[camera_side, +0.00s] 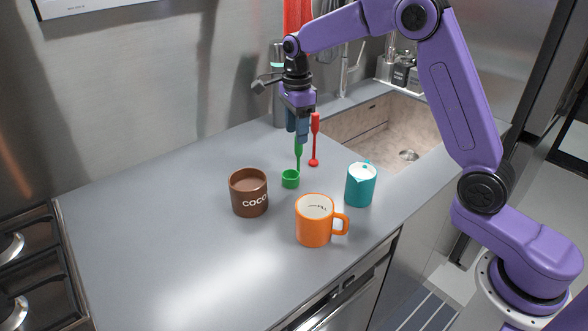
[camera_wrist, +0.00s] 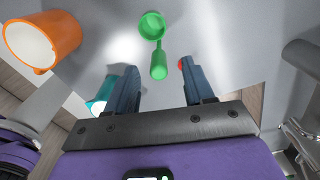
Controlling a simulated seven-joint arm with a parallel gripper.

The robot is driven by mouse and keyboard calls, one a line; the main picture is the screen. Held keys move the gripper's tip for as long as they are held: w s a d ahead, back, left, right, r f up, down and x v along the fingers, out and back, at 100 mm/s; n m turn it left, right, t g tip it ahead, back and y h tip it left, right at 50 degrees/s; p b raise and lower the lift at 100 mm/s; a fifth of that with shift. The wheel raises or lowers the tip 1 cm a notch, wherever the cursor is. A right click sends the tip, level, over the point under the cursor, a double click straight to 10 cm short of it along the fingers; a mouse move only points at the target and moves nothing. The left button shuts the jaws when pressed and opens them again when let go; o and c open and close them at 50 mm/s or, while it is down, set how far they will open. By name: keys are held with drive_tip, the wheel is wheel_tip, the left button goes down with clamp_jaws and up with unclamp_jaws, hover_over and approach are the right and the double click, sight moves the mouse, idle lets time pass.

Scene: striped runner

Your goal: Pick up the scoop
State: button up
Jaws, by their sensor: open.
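The green scoop (camera_side: 291,177) stands on the grey counter with its handle pointing up. In the wrist view the scoop (camera_wrist: 153,27) shows its round cup at the top and its handle reaching down toward the space between my fingers. My gripper (camera_side: 298,136) points down over the scoop, its fingertips around or close to the top of the handle. In the wrist view my gripper (camera_wrist: 158,82) is open, one blue finger on each side of the handle's line, with a gap to each. I cannot tell how deep the handle sits between the fingers.
A red utensil (camera_side: 314,142) stands just right of my gripper. A sink (camera_side: 372,135) lies behind. The counter's left part is clear.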

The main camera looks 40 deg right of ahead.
sight(298, 154)
drive_tip(key=shift+s+d+f, duration=0.1)
drive_tip(key=shift+s+f, duration=0.05)
drive_tip(key=shift+f, duration=2.45)
clamp_jaws()
